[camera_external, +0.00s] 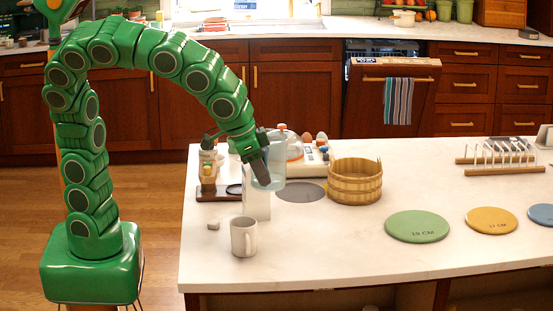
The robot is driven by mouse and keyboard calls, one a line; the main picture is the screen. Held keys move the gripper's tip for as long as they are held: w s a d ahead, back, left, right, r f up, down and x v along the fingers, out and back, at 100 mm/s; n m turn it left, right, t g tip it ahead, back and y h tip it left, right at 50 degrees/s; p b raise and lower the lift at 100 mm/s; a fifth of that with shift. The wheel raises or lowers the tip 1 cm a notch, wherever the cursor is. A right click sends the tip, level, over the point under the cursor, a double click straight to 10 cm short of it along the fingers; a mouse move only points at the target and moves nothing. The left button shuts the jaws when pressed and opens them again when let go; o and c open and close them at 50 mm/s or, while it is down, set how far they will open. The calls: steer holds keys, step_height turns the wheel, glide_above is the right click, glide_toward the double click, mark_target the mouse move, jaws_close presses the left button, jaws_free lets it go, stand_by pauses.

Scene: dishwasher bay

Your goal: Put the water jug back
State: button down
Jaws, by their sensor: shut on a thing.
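The water jug (275,179) is a pale blue, see-through vessel near the left end of the white island counter. My gripper (262,172) is shut on it from the upper left, and its dark fingers cover part of the jug. The jug appears behind and above a white upright block (257,206); I cannot tell whether it touches the block or hangs clear. A flat grey round mat (301,192) lies on the counter just right of the jug.
A wooden tub (355,182) is to the right, with an egg appliance (313,150) behind. Green (417,226) and yellow (492,220) discs lie right; the front middle is clear.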

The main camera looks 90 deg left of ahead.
mark_target(281, 173)
steer(key=shift+n+y, duration=0.3)
steer(key=shift+n, duration=0.6)
steer(key=w+a, duration=0.1)
steer(key=a, duration=0.2)
steer(key=w+a, duration=0.2)
steer(key=a, duration=0.1)
steer(key=w+a, duration=0.2)
steer(key=a, duration=0.1)
steer(key=shift+a, duration=0.2)
steer(key=shift+w+a+f, duration=0.1)
steer(key=shift+a+f, duration=0.05)
steer(key=shift+f, duration=0.2)
step_height(281, 173, down, 4)
steer(key=shift+f, duration=0.1)
steer(key=shift+w+d+f, duration=0.4)
steer(key=shift+w+f, duration=1.8)
steer(key=shift+w, duration=0.1)
steer(key=shift+w+d+f, duration=0.35)
steer(key=shift+w+f, duration=1.8)
steer(key=shift+w, duration=0.2)
steer(key=shift+w+d+f, duration=0.4)
steer(key=shift+w+f, duration=1.8)
steer(key=shift+w, duration=0.1)
steer(key=shift+f, duration=0.15)
